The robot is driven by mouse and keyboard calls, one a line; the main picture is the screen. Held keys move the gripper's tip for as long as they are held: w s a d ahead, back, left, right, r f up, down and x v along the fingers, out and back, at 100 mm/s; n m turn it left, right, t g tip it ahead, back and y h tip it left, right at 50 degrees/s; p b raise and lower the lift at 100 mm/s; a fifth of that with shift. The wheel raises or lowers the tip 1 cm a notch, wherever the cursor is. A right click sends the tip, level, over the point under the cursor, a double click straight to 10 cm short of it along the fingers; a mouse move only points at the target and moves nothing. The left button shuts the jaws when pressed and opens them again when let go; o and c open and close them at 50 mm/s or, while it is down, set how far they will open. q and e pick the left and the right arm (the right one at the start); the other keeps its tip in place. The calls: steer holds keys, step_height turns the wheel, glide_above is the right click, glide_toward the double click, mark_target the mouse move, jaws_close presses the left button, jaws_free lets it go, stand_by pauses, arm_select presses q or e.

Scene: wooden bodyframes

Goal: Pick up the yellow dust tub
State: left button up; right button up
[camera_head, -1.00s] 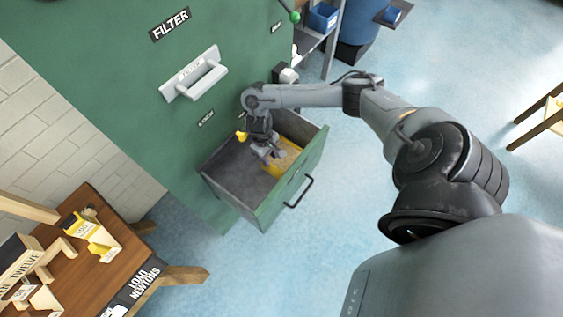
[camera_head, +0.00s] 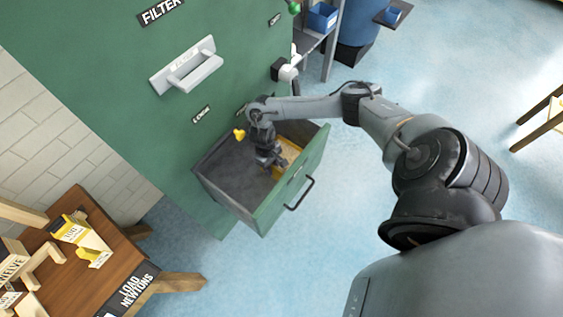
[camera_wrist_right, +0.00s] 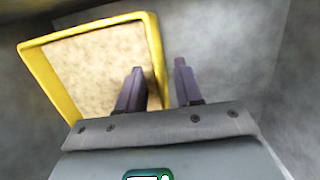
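The yellow dust tub (camera_head: 291,150) lies inside the open green drawer (camera_head: 219,197), towards its right end, and my right gripper partly hides it. In the right wrist view the tub (camera_wrist_right: 46,82) shows a yellow rim around pale, sandy dust. My right gripper (camera_head: 272,164) points down into the drawer. In the wrist view its fingers (camera_wrist_right: 158,85) are apart, one over the dust and one outside the tub's right wall. That wall runs between them with a gap visible; I cannot tell whether either finger touches it. My left gripper is out of view.
The green cabinet (camera_head: 125,80) stands behind the drawer, with a white handle (camera_head: 187,68). The drawer's front has a dark handle (camera_head: 301,195). A wooden table (camera_head: 72,265) with small blocks stands at lower left. Blue floor is clear right of the drawer.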

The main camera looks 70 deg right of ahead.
jaws_close()
stand_by(1.3)
